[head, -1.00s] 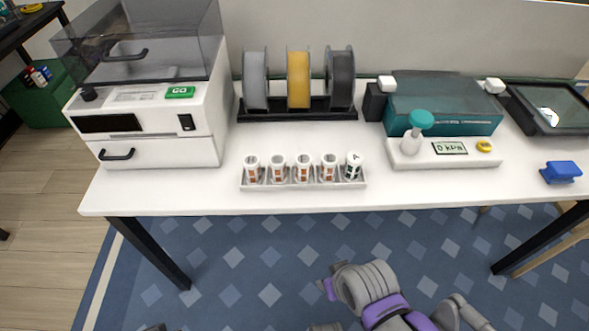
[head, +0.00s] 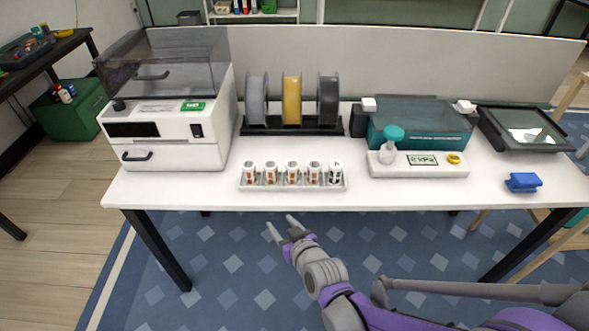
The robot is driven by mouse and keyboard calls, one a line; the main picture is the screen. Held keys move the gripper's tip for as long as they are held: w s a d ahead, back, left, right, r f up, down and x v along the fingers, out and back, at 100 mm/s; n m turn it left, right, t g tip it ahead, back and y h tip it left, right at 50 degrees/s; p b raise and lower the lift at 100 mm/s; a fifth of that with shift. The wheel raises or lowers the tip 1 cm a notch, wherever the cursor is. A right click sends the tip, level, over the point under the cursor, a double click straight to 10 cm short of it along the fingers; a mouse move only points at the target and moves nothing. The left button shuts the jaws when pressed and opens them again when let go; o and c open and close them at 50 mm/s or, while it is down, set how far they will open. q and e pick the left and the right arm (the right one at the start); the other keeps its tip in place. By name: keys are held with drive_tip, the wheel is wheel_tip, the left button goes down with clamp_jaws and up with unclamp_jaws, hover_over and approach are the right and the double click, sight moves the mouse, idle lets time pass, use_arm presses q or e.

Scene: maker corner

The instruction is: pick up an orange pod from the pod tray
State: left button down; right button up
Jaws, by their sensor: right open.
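The pod tray (head: 292,188) is a shallow light-grey tray near the front edge of the white table. Several white pods stand in it in a row. Those with orange labels include an orange pod (head: 292,174) in the middle; the rightmost pod (head: 335,173) has a dark marking. My right gripper (head: 281,225) is open and empty, in front of the table's front edge and below the tray in the picture, apart from the pods. My left gripper is not in view.
A white machine (head: 165,125) with a clear lid stands left of the tray. A spool rack (head: 291,127) is behind it. A white pump base (head: 418,165) and a blue block (head: 523,182) are to the right. The tabletop (head: 210,193) around the tray is clear.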

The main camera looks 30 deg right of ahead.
sight(294, 174)
drive_tip(key=w+d+r+m+t+h+p, duration=0.2)
drive_tip(key=d+r+t+h, duration=0.25)
drive_tip(key=d, duration=0.25)
drive_tip(key=shift+g, duration=0.35)
drive_tip(key=p+x, duration=0.1)
drive_tip(key=x, duration=0.9)
drive_tip(key=shift+w+d+r, duration=0.15)
drive_tip(key=shift+w+d, duration=0.05)
drive_tip(key=shift+w, duration=0.15)
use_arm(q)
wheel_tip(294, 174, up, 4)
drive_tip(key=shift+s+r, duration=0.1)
use_arm(e)
drive_tip(key=shift+y, duration=0.25)
clamp_jaws()
